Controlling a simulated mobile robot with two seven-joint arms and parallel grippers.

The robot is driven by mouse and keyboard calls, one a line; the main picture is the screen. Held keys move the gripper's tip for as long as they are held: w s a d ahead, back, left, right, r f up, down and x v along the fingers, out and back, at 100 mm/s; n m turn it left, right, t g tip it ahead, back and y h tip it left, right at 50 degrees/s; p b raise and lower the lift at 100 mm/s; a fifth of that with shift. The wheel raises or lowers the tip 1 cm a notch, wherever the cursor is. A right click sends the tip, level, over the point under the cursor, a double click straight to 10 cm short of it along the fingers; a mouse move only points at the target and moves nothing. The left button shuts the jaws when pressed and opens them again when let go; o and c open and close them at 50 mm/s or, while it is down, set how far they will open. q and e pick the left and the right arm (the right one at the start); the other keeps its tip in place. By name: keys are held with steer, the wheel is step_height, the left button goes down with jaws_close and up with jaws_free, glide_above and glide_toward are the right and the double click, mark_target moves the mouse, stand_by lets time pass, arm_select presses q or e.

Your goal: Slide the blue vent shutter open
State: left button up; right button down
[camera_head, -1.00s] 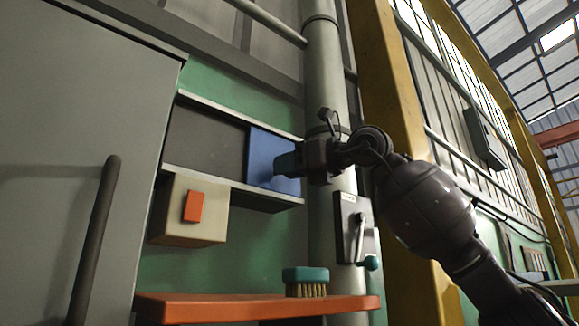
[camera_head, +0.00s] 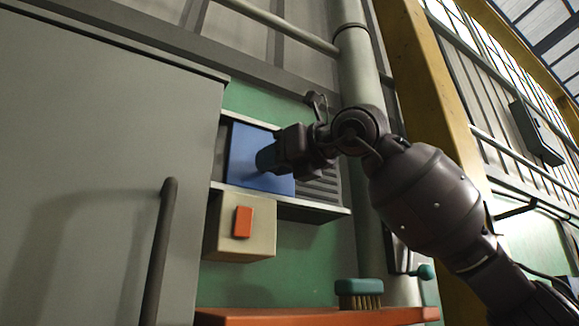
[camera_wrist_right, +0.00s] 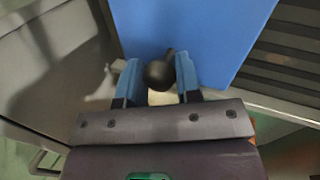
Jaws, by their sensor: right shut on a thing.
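The blue vent shutter (camera_head: 247,160) is a flat panel between two pale rails on the green wall. It stands toward the left end of the rails, and dark grey louvres (camera_head: 318,181) show to its right. My right gripper (camera_head: 268,160) reaches in from the right and is at the shutter's face. In the right wrist view the blue shutter (camera_wrist_right: 190,30) fills the upper middle, and my gripper's blue fingers (camera_wrist_right: 158,78) are shut on a dark round knob (camera_wrist_right: 159,75). My left gripper is not in view.
A beige box with an orange button (camera_head: 242,222) sits below the rails. A large grey cabinet door with a dark handle (camera_head: 160,250) is at left. An orange shelf (camera_head: 300,317) holds a green brush (camera_head: 359,290). A pipe (camera_head: 358,75) and yellow column stand at right.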

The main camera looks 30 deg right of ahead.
steer(key=c, duration=0.8)
jaws_free()
steer(key=b+v, duration=0.2)
steer(key=v, duration=0.9)
steer(key=shift+w, duration=0.1)
